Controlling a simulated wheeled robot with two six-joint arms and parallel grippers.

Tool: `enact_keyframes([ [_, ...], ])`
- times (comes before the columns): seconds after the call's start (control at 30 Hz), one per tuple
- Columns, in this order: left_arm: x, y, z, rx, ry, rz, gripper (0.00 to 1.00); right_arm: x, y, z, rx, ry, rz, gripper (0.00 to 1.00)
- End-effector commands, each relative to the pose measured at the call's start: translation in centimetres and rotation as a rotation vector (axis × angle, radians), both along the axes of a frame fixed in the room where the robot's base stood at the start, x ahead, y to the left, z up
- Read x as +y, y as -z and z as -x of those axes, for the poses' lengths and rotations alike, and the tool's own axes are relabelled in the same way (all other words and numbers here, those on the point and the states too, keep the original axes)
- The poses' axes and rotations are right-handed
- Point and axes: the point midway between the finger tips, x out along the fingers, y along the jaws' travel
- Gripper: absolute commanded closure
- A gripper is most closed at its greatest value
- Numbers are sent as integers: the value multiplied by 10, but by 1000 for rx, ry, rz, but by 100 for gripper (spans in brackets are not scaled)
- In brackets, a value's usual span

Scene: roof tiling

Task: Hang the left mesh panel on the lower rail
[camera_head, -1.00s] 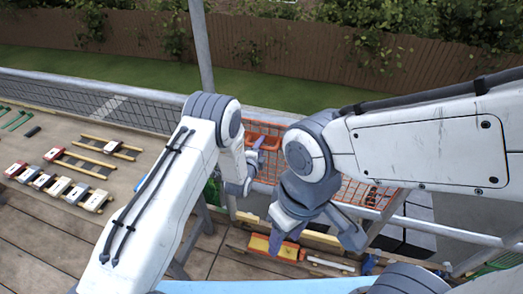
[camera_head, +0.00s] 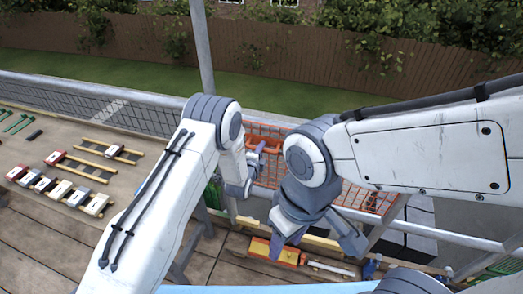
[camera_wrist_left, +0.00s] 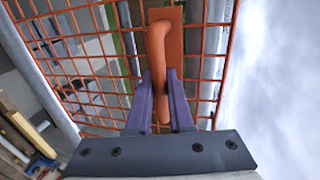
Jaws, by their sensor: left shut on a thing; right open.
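The orange mesh panel (camera_head: 368,196) shows in the head view behind my arms, partly hidden by the right gripper and arm. In the left wrist view the panel (camera_wrist_left: 92,62) fills much of the left and middle, with an orange handle (camera_wrist_left: 157,55) on a flat plate. My left gripper (camera_wrist_left: 160,105) has its purple fingers shut on both sides of this handle; in the head view the gripper (camera_head: 256,160) is small and partly hidden. My right gripper (camera_head: 318,240) is open and empty, in front of the panel and pointing down. I cannot tell whether the panel touches a rail.
A grey rail (camera_head: 455,233) runs at the lower right of the head view. A yellow-and-red tool (camera_head: 275,250) lies on the deck below the right gripper. Several small blocks (camera_head: 60,190) and ladder-like pieces lie on the boards at left. A grey upright pole (camera_head: 201,50) stands behind.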

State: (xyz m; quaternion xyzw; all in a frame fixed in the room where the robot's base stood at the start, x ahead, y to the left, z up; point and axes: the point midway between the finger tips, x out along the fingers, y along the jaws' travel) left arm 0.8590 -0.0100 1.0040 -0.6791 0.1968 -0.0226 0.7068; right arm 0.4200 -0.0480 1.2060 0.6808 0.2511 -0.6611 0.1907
Motion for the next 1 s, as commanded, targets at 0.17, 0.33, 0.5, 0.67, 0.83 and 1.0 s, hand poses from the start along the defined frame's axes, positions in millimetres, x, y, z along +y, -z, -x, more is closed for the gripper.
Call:
enact_keyframes([
  [0.17, 0, -15, -1, -4, 0, 1, 100, 0, -9, 0, 0, 0, 0, 50],
  [0.33, 0, -25, -1, -4, 0, 1, 100, 0, -14, 0, 0, 0, 0, 50],
  [0.5, 0, -35, -1, -4, 0, 1, 100, 0, -20, 0, 0, 0, 0, 50],
  [0.67, 0, -41, -1, -3, 0, 1, 100, 0, -23, 0, 0, 0, 0, 50],
  [0.83, 0, -40, 0, -3, 0, 1, 100, 0, -22, 0, 0, 0, 0, 50],
  [1.0, 0, -40, 2, -2, 0, 1, 100, 0, -23, 0, 0, 0, 0, 50],
])
